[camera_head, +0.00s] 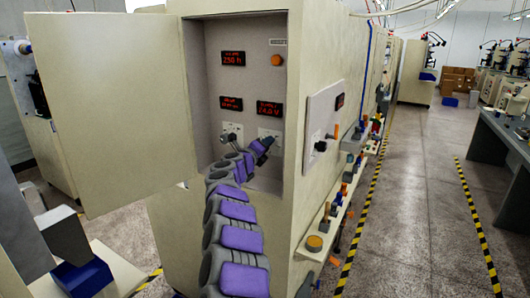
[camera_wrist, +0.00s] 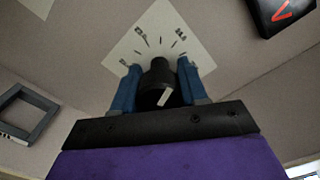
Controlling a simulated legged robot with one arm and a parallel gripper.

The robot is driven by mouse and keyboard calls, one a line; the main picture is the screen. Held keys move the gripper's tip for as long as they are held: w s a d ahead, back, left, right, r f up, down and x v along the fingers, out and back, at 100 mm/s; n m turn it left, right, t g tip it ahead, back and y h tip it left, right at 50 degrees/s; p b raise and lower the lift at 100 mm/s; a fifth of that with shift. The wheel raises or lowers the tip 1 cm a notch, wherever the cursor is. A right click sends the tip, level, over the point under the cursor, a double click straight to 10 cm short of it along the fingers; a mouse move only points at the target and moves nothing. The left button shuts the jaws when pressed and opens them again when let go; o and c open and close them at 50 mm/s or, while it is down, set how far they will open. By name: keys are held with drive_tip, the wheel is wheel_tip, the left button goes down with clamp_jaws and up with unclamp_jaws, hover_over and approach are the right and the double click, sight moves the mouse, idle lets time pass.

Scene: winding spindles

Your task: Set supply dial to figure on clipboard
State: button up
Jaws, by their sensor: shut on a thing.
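My gripper (camera_wrist: 157,88) is shut on a black dial knob (camera_wrist: 157,70) in the wrist view, with one blue finger on each side. The knob has a pale pointer and sits on a white scale plate (camera_wrist: 150,35) with dark marks. In the head view my gripper (camera_head: 266,144) is inside the open cabinet, at the right dial plate (camera_head: 270,133). A red display (camera_head: 269,109) above it seems to read 24.0 V. A second dial (camera_head: 229,136) is to the left. I see no clipboard I can make out.
The cabinet door (camera_head: 110,105) stands open at left. Inside are a 2.50 h display (camera_head: 233,58), another red display (camera_head: 231,104) and an orange button (camera_head: 277,60). A side panel (camera_head: 323,118) and a cluttered ledge (camera_head: 325,230) line the right. The aisle floor (camera_head: 415,220) is clear.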

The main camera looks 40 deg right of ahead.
drive_tip(key=shift+s+d+f+m+b, duration=0.15)
drive_tip(key=shift+f+m+b, duration=0.3)
drive_tip(key=shift+m, duration=0.35)
drive_tip(key=shift+f, duration=0.1)
drive_tip(key=o, duration=0.7)
drive_tip(key=shift+c, duration=0.2)
drive_tip(key=o, duration=0.4)
drive_tip(key=shift+w, duration=0.2)
drive_tip(key=shift+s+r, duration=0.1)
drive_tip(key=shift+r, duration=0.2)
